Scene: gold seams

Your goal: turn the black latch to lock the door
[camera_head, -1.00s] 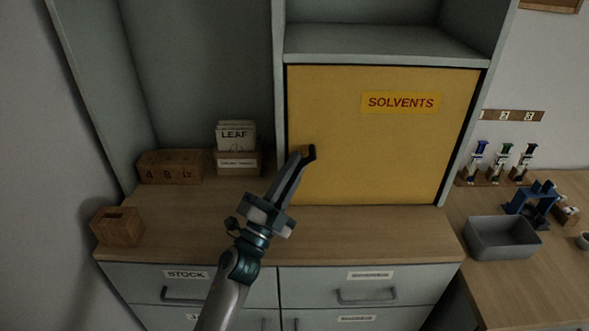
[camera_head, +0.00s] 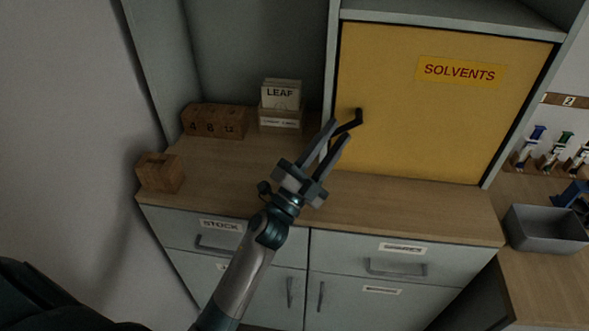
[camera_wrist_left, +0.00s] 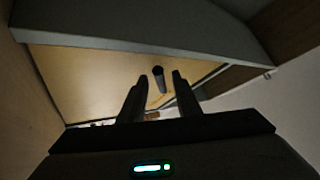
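The yellow door (camera_head: 430,110), labelled SOLVENTS, is shut in its grey cabinet frame. The black latch (camera_head: 357,118) is a bent lever near the door's left edge; its arm slants down and left. My left gripper (camera_head: 340,131) is open in front of the latch, its two fingers apart near the lever. In the left wrist view the latch (camera_wrist_left: 159,79) shows as a short dark bar in the gap between the open fingers (camera_wrist_left: 156,88). I cannot tell whether a finger touches it. My right gripper is not in view.
A wooden counter (camera_head: 420,210) runs below the door. Numbered wooden blocks (camera_head: 215,121), a LEAF card box (camera_head: 281,105) and a wooden box (camera_head: 160,172) stand at left. A grey bin (camera_head: 545,229) stands at right. The counter before the door is clear.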

